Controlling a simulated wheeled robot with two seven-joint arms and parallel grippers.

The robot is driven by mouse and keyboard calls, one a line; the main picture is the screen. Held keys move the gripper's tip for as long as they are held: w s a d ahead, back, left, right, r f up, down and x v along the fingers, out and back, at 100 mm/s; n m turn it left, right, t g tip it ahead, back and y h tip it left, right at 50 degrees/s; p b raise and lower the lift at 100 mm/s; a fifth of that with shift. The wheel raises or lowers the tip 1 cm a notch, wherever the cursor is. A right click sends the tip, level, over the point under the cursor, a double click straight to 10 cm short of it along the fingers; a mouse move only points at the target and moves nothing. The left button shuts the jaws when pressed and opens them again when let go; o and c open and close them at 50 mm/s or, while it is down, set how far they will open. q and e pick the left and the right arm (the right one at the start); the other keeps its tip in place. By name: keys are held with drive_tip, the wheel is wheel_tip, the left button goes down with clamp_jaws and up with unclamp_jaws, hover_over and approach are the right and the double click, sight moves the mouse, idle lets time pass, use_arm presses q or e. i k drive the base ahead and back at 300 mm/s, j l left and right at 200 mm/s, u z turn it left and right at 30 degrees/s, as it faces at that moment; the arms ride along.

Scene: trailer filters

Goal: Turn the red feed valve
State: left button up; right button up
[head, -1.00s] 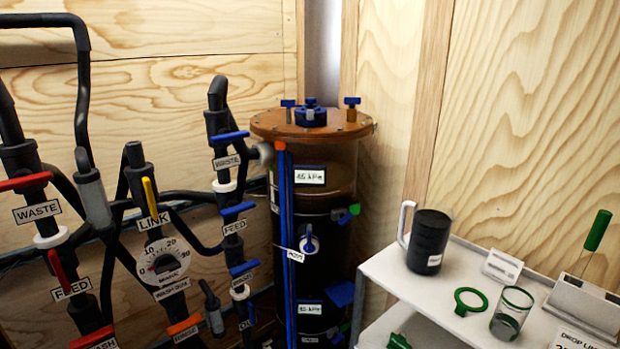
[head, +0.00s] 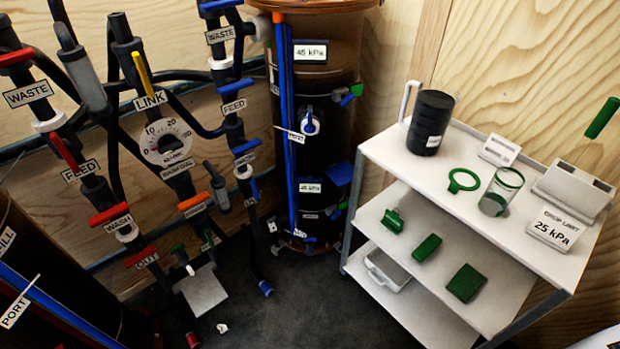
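The red feed valve (head: 64,152) is a red lever on the black pipe at the left of the head view. It lies slanted along its pipe, just above a white FEED label (head: 81,171). The red WASTE lever (head: 16,57) is above it and the red WASH lever (head: 109,214) is below it. A separate blue FEED lever (head: 236,87) is on the pipe further right. Neither of my grippers shows in the head view, so nothing is seen touching the valve.
A white shelf cart (head: 470,185) stands at the right with a black mug (head: 431,122), a glass jar (head: 501,192) and green parts. A tall dark column (head: 320,130) stands at the back. A dark vessel (head: 45,275) is at lower left. Dark floor (head: 290,310) is open between them.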

sight(64, 149)
drive_tip(key=u, duration=1.4)
